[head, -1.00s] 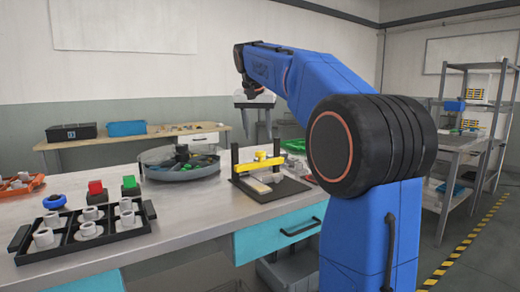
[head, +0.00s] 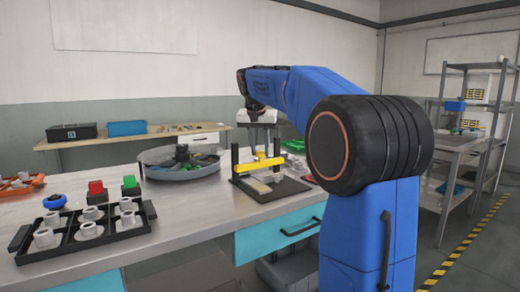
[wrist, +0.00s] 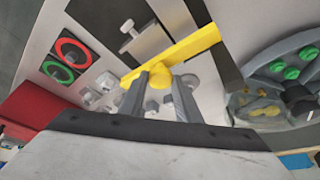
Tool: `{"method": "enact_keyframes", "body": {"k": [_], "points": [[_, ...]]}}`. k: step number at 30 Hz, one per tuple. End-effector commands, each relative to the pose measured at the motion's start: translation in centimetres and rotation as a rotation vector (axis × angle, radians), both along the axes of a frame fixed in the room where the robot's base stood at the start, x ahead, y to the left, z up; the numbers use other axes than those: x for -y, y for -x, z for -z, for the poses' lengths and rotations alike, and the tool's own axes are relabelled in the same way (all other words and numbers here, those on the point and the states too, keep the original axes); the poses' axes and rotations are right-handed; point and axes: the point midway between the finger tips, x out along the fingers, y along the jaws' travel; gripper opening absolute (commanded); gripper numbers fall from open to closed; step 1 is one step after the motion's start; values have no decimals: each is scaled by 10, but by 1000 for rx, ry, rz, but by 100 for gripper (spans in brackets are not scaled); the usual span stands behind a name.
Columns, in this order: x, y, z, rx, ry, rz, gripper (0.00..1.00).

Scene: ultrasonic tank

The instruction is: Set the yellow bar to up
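The yellow bar (head: 258,163) lies across a dark stand with two black uprights on the workbench. In the wrist view the yellow bar (wrist: 195,45) runs slantwise from lower left to upper right, with a rounded yellow middle part. My gripper (head: 264,150) points down from above, just over the bar. In the wrist view my gripper (wrist: 163,78) shows two grey fingers apart, their tips close to the bar's rounded middle. I cannot tell whether they touch it. Nothing is clearly held between them.
A round grey tray (head: 190,172) with small parts stands behind left of the stand. A red button (head: 95,187), a green button (head: 130,181) and a black rack (head: 148,210) of pale fittings are farther left. The bench front between rack and stand is clear.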

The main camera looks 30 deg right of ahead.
Motion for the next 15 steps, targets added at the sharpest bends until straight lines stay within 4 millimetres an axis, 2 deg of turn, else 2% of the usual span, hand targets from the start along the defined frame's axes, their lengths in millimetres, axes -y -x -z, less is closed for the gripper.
{"method": "enact_keyframes", "body": {"k": [1, 2, 7, 15], "points": [[0, 0, 0, 0, 0, 0, 8], [0, 0, 0, 0, 0, 0, 1], [0, -1, -5, 2, 1, 0, 0], [0, -1, -50, 4, 0, 0, 0]]}}
